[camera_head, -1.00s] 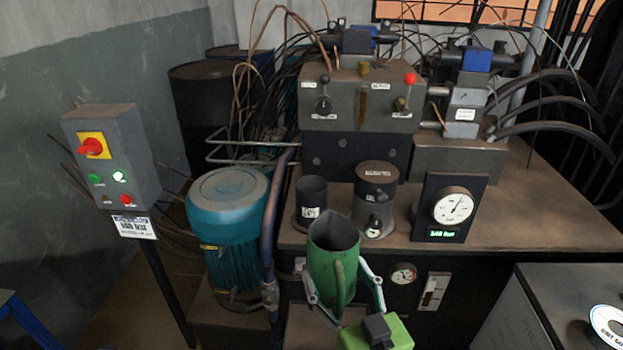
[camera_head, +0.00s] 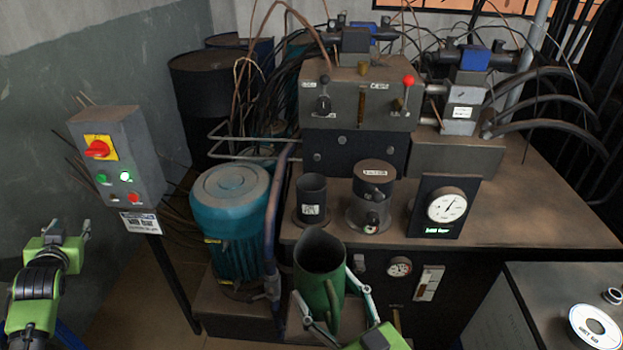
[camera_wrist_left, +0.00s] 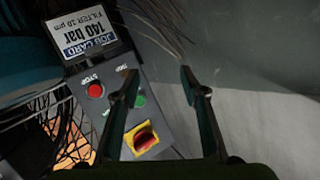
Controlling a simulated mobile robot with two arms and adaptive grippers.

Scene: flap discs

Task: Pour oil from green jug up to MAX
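The green jug (camera_head: 318,270) is upright, open at the top, in front of the bench, its handle towards me. My right gripper (camera_head: 325,285) has a finger on each side of it and holds it; the exact contact is partly hidden. My left gripper (camera_head: 68,238) is at the far left, below the control box (camera_head: 118,160). In the left wrist view its fingers (camera_wrist_left: 159,74) are wide apart and empty, with the box behind them. An open dark cylinder (camera_head: 311,200) and a capped one (camera_head: 372,200) stand on the bench. A sight gauge (camera_head: 429,284) is on the bench front; its marks are unreadable.
A teal motor (camera_head: 228,215) stands left of the bench. A pressure gauge (camera_head: 446,208) stands on the bench top, right of the cylinders. A side table (camera_head: 560,285) at lower right bears a white ring-shaped disc (camera_head: 594,327). Pipes and hoses crowd the back.

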